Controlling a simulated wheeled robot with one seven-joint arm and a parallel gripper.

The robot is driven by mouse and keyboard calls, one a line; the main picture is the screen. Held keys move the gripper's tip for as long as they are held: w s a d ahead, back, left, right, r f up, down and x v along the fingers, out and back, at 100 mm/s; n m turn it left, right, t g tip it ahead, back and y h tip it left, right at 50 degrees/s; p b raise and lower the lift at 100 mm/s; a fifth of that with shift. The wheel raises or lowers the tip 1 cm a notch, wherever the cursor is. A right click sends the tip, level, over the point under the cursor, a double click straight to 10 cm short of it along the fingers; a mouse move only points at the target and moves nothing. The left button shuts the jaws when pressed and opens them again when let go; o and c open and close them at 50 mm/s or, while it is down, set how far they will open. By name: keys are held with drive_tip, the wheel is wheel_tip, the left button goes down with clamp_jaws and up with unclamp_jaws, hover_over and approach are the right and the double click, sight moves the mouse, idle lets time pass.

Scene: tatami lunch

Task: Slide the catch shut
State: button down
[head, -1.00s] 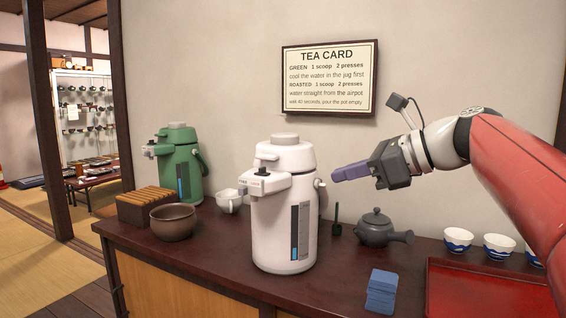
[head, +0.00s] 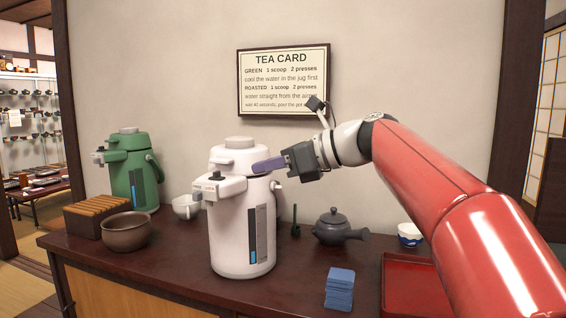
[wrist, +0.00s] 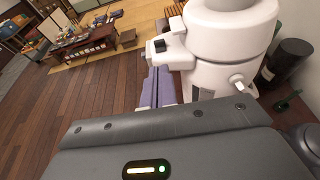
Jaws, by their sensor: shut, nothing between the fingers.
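The white airpot (head: 240,225) stands upright on the dark counter, with a level gauge on its front and a spout head with a dark catch (head: 216,176) on top of it. In the wrist view the white airpot (wrist: 225,50) fills the upper right, and the dark catch (wrist: 160,45) shows just beyond my fingertips. My gripper (head: 262,166) is shut and empty, its purple fingers pointing left at the height of the airpot's upper body. In the head view the fingers overlap the airpot's shoulder; I cannot tell whether they touch it.
A green airpot (head: 135,185), a brown bowl (head: 126,238), a slatted wooden box (head: 95,218) and a white jug (head: 186,207) stand left. A dark teapot (head: 338,232), blue cloths (head: 339,290), a red tray (head: 402,264) and a cup (head: 409,235) are right. The front counter is mostly clear.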

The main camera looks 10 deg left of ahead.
sight(218, 172)
drive_tip(key=x, duration=0.2)
drive_tip(key=r+x, duration=0.1)
drive_tip(key=x, duration=0.4)
drive_tip(key=shift+w+a, duration=0.15)
drive_tip(key=shift+a, duration=0.35)
drive_tip(key=shift+r+p, duration=0.15)
drive_tip(key=shift+p, duration=0.2)
